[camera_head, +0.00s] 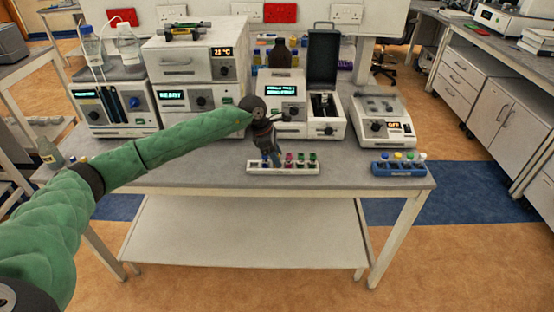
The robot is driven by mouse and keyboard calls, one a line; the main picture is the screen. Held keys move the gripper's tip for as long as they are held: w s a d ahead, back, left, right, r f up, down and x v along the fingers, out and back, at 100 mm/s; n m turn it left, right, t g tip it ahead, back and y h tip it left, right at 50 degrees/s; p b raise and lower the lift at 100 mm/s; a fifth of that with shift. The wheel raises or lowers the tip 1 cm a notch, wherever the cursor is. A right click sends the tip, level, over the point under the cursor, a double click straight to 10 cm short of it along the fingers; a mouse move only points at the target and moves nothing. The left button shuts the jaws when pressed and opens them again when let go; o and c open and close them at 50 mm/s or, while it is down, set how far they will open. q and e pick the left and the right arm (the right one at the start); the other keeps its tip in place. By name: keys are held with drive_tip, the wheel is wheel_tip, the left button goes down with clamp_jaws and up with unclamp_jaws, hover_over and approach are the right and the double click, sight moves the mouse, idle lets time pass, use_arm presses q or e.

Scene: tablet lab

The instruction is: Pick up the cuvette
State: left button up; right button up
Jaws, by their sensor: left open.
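A white rack (258,169) stands near the front edge of the grey bench and holds a row of small pieces with coloured tops: blue, red and green. They look like the cuvettes, but they are too small to tell which one is meant. My left gripper (275,160) points down over the left half of this rack, its fingers among or just behind the blue and red pieces. It is open. I cannot tell whether its fingers touch a piece. My right gripper is out of view.
Behind the gripper stands an instrument with a raised dark lid (323,55). To its right is a small white device (382,121). A blue rack (398,169) with coloured caps sits at the right front. Stacked instruments (195,94) fill the left back.

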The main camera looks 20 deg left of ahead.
use_arm(q)
drive_tip(key=shift+d+f, duration=0.1)
drive_tip(key=shift+f, duration=0.15)
clamp_jaws()
drive_tip(key=shift+r, duration=0.1)
